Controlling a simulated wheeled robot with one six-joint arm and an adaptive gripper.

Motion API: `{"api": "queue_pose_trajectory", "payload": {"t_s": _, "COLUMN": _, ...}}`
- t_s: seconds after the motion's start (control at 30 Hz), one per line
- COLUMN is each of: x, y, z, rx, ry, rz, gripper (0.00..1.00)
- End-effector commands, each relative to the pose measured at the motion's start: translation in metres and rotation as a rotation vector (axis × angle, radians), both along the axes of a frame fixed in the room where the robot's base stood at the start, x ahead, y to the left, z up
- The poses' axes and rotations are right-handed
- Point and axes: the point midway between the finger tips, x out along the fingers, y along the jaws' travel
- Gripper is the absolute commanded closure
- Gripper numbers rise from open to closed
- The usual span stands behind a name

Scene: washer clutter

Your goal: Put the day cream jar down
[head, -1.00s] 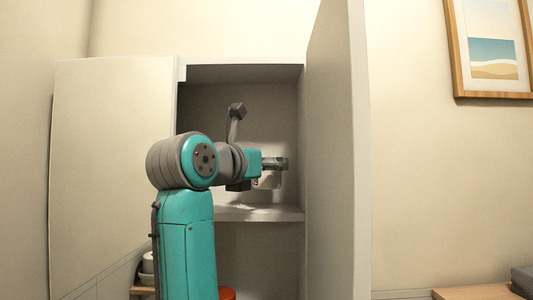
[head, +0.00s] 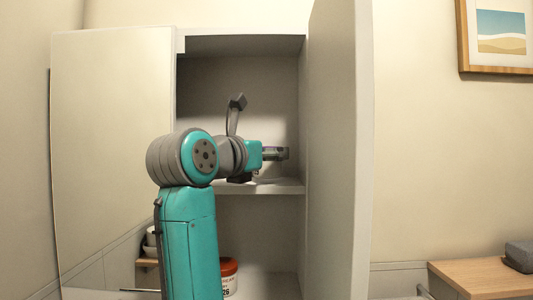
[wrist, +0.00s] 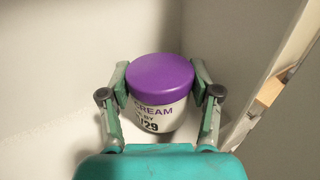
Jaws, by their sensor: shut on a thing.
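The held cream jar, taken as the day cream jar (wrist: 160,80), has a purple lid and a white body. In the head view my gripper (head: 278,153) is inside the open cabinet, a little above the middle shelf (head: 285,187). The jar is not clearly made out there. I cannot tell whether its base touches the shelf.
A jar with an orange-red lid (head: 229,267) and "26" on its label stands in the lower compartment, partly behind my arm. The open cabinet door (head: 338,150) stands close on the right. The shelf around the held jar looks clear in the wrist view (wrist: 60,150).

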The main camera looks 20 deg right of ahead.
Motion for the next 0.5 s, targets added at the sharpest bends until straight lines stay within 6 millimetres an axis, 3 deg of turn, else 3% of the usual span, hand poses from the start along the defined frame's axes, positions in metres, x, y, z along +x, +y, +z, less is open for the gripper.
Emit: {"api": "queue_pose_trajectory", "payload": {"t_s": 0.5, "x": -0.0001, "y": -0.0001, "z": -0.0086, "rx": 0.0, "ry": 0.0, "rz": 0.0, "gripper": 0.82}}
